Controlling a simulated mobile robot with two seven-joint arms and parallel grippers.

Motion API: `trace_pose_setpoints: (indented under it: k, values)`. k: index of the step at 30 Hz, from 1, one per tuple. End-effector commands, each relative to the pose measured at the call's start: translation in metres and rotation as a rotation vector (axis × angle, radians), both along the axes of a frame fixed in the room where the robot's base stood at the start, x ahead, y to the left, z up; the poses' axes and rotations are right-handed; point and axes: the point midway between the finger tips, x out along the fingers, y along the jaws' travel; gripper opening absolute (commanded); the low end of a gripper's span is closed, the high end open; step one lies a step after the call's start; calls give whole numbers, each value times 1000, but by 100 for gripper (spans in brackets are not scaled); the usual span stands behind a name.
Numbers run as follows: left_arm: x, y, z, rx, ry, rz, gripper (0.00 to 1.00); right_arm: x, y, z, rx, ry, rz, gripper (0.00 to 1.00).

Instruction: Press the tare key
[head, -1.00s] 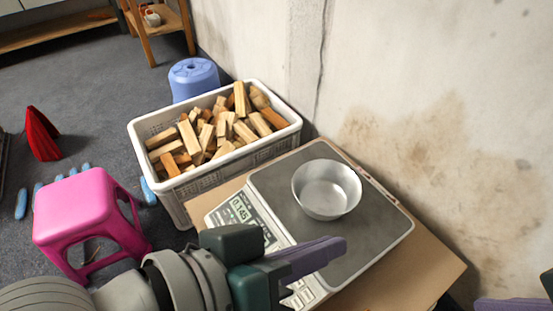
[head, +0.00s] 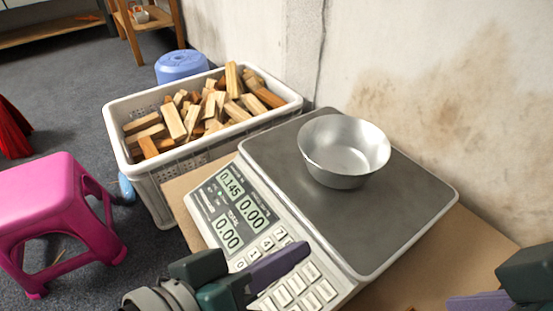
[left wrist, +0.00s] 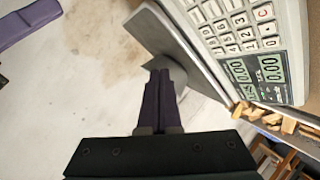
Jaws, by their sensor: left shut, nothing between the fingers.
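The scale (head: 345,250) has a grey platform and a sloped front panel with a display (head: 229,208) and a keypad (head: 290,285). The display reads 0.145, 0.00 and 0.00. An empty metal bowl (head: 343,150) stands on the platform. My left gripper (head: 302,250) is shut and empty, over the keypad, and hides several keys. I cannot tell whether it touches them or which is the tare key. In the left wrist view the shut fingers (left wrist: 160,75) point towards the scale's edge, with the keypad (left wrist: 235,22) to their right. My right gripper (head: 480,302) shows partly at the lower right.
The scale sits on a brown board or box top (head: 480,240) near a stained wall (head: 440,70). A white crate (head: 150,185) of wood pieces stands behind it on the left. A pink stool (head: 50,200) and a blue stool (head: 181,66) stand on the floor.

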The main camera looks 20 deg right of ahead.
Motion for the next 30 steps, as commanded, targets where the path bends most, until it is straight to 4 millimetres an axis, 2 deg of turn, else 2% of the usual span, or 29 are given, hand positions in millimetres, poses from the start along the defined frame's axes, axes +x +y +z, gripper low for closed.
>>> trace_pose_setpoints:
  k: [7,21,30]
  values:
    - [0,-2,-7,0,1,-1,0,0,0,-7,0,-1,0,37]
    - [7,-20,-68,0,-2,-1,0,0,0,-66,0,-1,0,37]
    - [9,-26,-84,0,0,-1,0,0,-1,-81,-2,0,1,37]
